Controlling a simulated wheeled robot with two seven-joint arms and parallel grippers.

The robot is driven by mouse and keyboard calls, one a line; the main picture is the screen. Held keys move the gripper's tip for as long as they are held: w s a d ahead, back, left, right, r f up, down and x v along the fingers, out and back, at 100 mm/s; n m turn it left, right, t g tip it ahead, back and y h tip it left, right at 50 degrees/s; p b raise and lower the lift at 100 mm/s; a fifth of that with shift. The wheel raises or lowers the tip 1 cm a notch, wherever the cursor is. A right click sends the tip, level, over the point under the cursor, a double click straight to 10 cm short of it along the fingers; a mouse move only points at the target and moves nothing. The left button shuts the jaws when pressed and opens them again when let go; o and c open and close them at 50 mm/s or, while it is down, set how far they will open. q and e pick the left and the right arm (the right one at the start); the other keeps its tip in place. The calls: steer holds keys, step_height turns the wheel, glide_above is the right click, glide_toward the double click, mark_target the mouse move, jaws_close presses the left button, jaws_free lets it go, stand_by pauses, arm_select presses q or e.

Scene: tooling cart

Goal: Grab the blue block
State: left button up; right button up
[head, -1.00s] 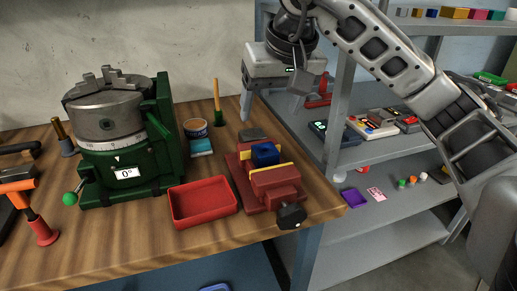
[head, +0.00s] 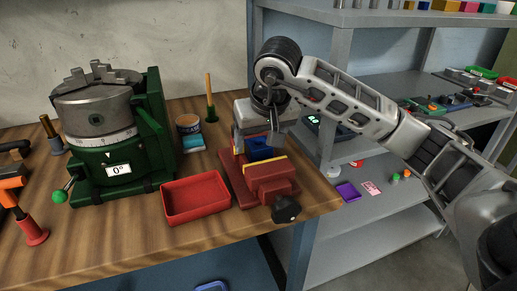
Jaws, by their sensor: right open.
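The blue block (head: 261,154) sits in the jaws of the red vise (head: 272,187), between its yellow jaw faces. Part of it is hidden by my right gripper. My right gripper (head: 256,149) is low over the vise, pointing down, with its fingers around or right beside the block. The fingers are open; whether they touch the block cannot be told. My left gripper is not in view.
A red tray (head: 195,199) lies just left of the vise. A green rotary table (head: 117,160) with a chuck stands further left. A grease tin (head: 188,125) and a brush (head: 210,97) stand behind. Grey shelves (head: 375,165) are at the right.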

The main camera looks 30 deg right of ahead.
steer(key=shift+x, duration=1.15)
steer(key=c, duration=1.2)
steer(key=shift+r, duration=0.1)
